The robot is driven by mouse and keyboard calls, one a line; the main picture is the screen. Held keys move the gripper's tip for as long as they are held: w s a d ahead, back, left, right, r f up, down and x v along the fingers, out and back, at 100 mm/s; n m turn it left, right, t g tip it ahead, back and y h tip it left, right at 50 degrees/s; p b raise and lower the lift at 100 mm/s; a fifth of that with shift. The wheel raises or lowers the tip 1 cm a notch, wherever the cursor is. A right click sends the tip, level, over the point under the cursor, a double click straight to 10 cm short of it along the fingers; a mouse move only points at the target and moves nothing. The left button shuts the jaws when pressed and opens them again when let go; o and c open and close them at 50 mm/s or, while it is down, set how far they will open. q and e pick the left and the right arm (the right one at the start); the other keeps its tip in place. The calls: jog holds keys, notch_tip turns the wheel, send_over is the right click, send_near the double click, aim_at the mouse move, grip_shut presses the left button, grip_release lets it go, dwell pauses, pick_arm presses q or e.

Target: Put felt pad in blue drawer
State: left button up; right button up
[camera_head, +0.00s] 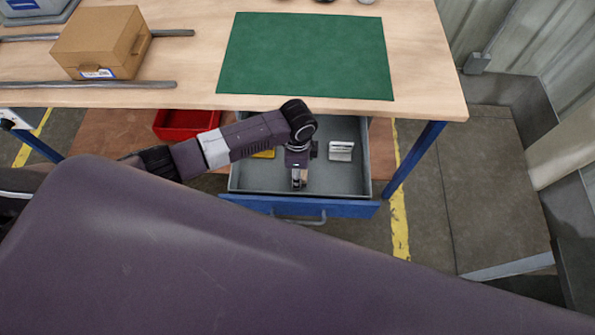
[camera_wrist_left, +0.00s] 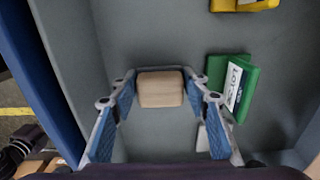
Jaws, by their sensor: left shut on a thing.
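The blue drawer (camera_head: 345,208) is pulled open under the table, with a grey inside and a blue front. My left gripper (camera_head: 298,184) reaches down into it near the front. In the left wrist view the gripper (camera_wrist_left: 160,90) is shut on a beige block, which I take for the felt pad (camera_wrist_left: 160,92); it is between the fingertips, inside the drawer's outline. I cannot tell whether it touches the drawer floor. My right gripper is not in view.
A green piece with a white label (camera_wrist_left: 236,80) and a yellow piece (camera_wrist_left: 245,4) lie in the drawer. A whitish metal piece (camera_head: 341,151) lies at its right. A red bin (camera_head: 185,123) is left. A green mat (camera_head: 305,55) and cardboard box (camera_head: 100,40) are on the table.

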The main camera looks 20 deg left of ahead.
pick_arm(q)
jog(key=shift+f, duration=0.2)
jog(key=shift+f, duration=0.15)
jog(key=o, duration=1.2)
jog(key=shift+o, duration=0.2)
notch_tip(320, 180, up, 11)
jog(key=shift+w, duration=0.1)
jog(key=shift+r, duration=0.75)
jog(key=shift+f, duration=0.1)
